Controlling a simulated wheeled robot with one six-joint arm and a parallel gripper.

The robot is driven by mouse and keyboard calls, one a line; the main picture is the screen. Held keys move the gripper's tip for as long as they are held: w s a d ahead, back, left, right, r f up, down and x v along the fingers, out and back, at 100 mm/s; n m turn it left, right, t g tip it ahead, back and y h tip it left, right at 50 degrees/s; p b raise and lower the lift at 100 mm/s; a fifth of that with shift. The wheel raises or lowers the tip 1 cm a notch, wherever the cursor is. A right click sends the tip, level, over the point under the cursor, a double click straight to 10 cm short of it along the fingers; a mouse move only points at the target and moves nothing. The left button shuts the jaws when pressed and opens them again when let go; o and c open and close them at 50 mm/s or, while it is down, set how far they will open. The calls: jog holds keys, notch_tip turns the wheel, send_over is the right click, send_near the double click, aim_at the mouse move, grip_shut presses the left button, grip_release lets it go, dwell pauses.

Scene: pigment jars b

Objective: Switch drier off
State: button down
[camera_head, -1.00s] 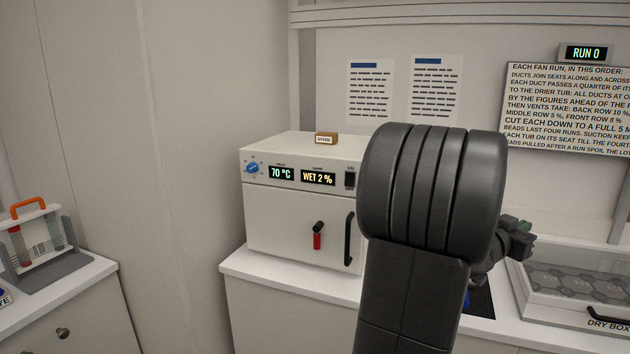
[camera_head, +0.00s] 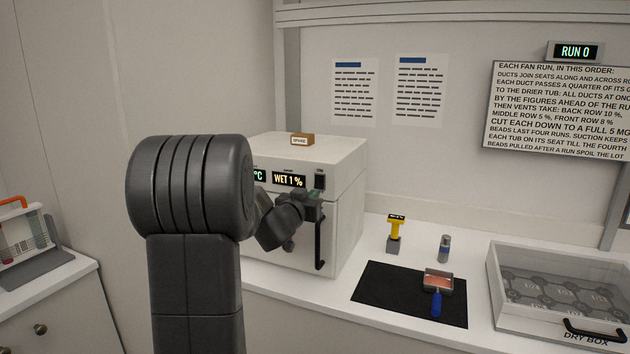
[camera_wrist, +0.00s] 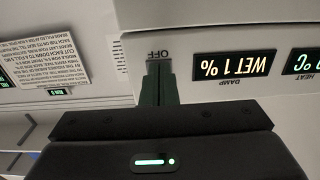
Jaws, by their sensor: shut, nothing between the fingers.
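The drier (camera_head: 345,212) is a white box on the counter. Its front panel shows a lit display reading WET 1 % (camera_head: 289,180) and a partly covered temperature display (camera_head: 259,176). The dark power switch (camera_head: 320,182) sits at the panel's right end. My gripper (camera_head: 316,197) is shut and empty, just below the switch. In the wrist view, which is upside down, my gripper's fingertips (camera_wrist: 158,72) are at the switch's place beside the label OFF (camera_wrist: 158,54). The fingers cover most of the switch there, so its position and any contact cannot be told.
A black door handle (camera_head: 320,243) stands out below the switch. To the right are a black mat (camera_head: 385,292) with a small tray (camera_head: 438,280), a yellow-topped tool (camera_head: 396,228), a small vial (camera_head: 444,248) and the dry box (camera_head: 500,290). A spare block (camera_head: 302,140) sits on top.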

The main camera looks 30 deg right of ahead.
jog(key=shift+w+d, duration=0.1)
jog(key=shift+d, duration=0.15)
jog(key=shift+w+d, duration=0.1)
jog(key=shift+d, duration=0.05)
jog(key=v, duration=1.7)
jog(key=shift+b, duration=0.3)
dwell(0.5)
jog(key=p+x, duration=0.1)
jog(key=x, duration=1.4)
